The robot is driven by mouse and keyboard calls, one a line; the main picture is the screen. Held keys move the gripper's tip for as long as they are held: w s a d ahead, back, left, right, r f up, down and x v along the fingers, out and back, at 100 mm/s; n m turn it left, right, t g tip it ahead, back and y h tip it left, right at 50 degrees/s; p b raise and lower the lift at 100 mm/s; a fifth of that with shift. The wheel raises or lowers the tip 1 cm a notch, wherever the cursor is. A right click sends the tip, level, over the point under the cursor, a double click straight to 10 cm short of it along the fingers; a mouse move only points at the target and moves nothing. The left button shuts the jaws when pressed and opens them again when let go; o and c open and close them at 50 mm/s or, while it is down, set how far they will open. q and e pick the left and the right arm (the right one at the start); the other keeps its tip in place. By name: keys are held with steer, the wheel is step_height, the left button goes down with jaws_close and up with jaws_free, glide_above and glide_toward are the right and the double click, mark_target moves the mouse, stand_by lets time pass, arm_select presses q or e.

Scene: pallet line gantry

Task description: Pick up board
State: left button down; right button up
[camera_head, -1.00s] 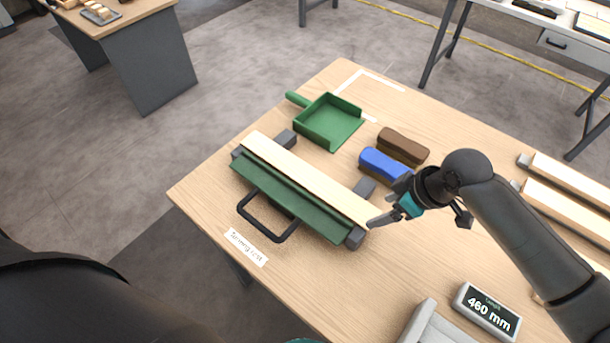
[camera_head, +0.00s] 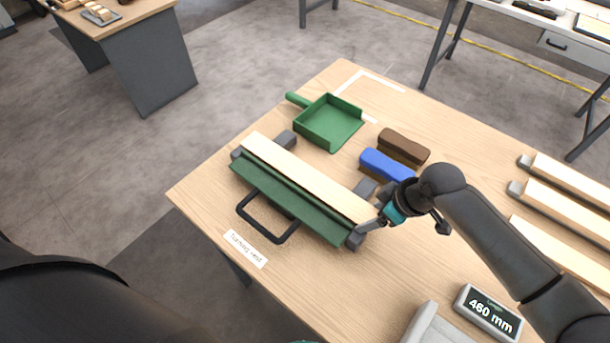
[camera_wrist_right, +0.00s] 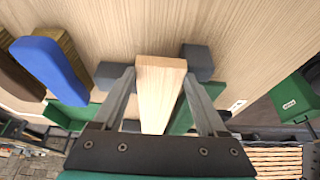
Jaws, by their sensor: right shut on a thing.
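My right gripper (camera_head: 370,221) is at the board's near right end. In the right wrist view the board's end (camera_wrist_right: 160,85) sits between the two fingers of my right gripper (camera_wrist_right: 163,90), which is shut on it. The board still lies along the rest; I cannot tell any gap under it. My left gripper is not in view.
A blue brush (camera_head: 387,165) and a brown brush (camera_head: 404,147) lie just behind my right gripper. A green dustpan (camera_head: 328,121) stands further back. A black handle (camera_head: 262,222) sticks out in front of the rest. A display (camera_head: 488,311) reads 460 mm. More boards (camera_head: 568,206) lie at right.

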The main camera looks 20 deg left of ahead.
steer(key=c, duration=0.6)
jaws_close()
steer(key=shift+r, duration=0.15)
